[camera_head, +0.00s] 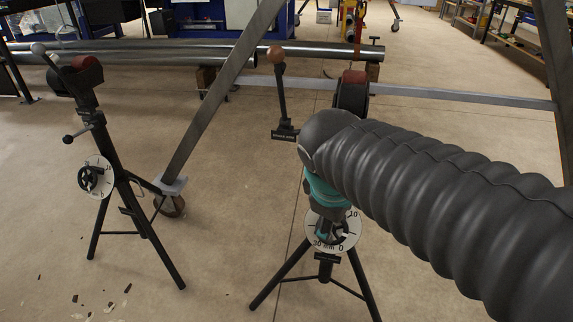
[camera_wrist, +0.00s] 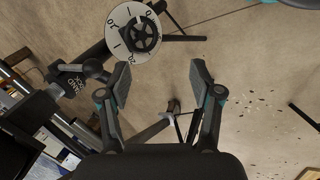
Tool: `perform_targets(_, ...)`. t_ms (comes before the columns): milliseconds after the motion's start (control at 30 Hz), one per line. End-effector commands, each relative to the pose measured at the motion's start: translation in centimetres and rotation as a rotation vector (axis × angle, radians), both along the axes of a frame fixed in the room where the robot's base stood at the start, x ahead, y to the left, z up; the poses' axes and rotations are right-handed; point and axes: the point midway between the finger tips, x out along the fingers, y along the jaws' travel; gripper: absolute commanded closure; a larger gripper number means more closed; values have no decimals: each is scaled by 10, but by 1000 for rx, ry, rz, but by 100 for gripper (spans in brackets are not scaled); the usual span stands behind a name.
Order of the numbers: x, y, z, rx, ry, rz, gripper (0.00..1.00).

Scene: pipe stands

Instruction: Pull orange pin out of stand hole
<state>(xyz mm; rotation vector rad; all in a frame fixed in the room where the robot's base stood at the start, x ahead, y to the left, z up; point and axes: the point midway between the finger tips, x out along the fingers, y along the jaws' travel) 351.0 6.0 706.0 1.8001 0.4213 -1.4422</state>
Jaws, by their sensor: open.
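The near pipe stand (camera_head: 326,268) is a black tripod with a white dial and handwheel (camera_head: 331,231). My gripper (camera_head: 330,222) is in front of this stand, partly hidden by my dark ribbed arm. In the wrist view my gripper (camera_wrist: 160,70) has its two dark fingers wide apart with only floor between them. A white dial with a black handwheel (camera_wrist: 138,35) shows above the left finger, apart from it. I cannot make out the orange pin or its hole in either view; my arm and gripper cover much of the near stand's column.
A second pipe stand (camera_head: 105,150) with a red-brown roller stands at left. A grey metal frame (camera_head: 222,85) and long pipes (camera_head: 130,55) lie beyond. Floor between the stands is mostly clear.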

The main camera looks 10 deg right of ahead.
Motion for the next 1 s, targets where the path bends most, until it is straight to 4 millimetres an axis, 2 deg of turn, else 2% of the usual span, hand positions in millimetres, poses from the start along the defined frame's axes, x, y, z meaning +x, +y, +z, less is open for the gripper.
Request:
perform_targets(33, 15, 6, 2, -91, 53, 128, 35)
perform_targets(200, 61, 28, 13, -399, 219, 538, 35)
perform_targets(400, 105, 61, 22, -687, 383, 889, 35)
perform_targets(533, 119, 76, 25, -790, 442, 1000, 35)
perform_targets(667, 125, 80, 25, -830, 466, 1042, 35)
perform_targets(833, 131, 70, 14, -831, 470, 1044, 35)
perform_targets(1000, 140, 53, -6, -830, 470, 1042, 35)
